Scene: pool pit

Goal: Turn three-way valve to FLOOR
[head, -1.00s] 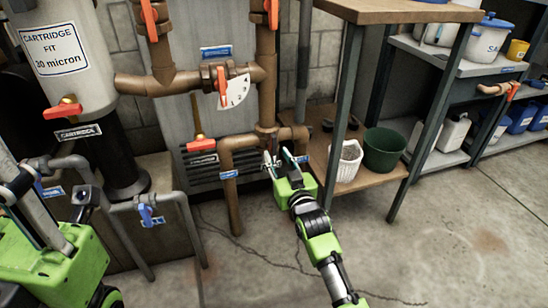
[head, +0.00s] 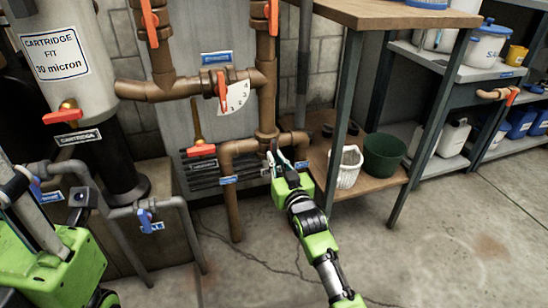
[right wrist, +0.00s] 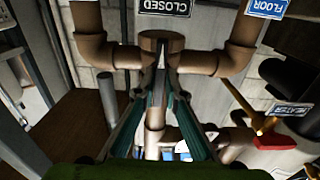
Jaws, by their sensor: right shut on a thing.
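The three-way valve sits at the brown pipe tee (head: 266,134), low on the right vertical pipe. My right gripper (head: 275,158) is in front of it, mostly covering it. In the right wrist view, which is upside down, the fingers (right wrist: 160,72) close on a thin valve handle (right wrist: 161,54) below the pipe tee (right wrist: 160,38). A CLOSED label (right wrist: 165,8) lies straight beyond the handle and a FLOOR label (right wrist: 267,7) is at the upper right. The handle is mostly hidden by the fingers. My left arm is at the left edge of the head view; its fingertips are out of view.
A red-handled valve (head: 201,150) is left of the tee; a dial with a red pointer (head: 232,94) is above. A wooden bench (head: 400,12) stands right, with a white basket (head: 345,166) and green pot (head: 385,154) on its lower shelf. Floor in front is open.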

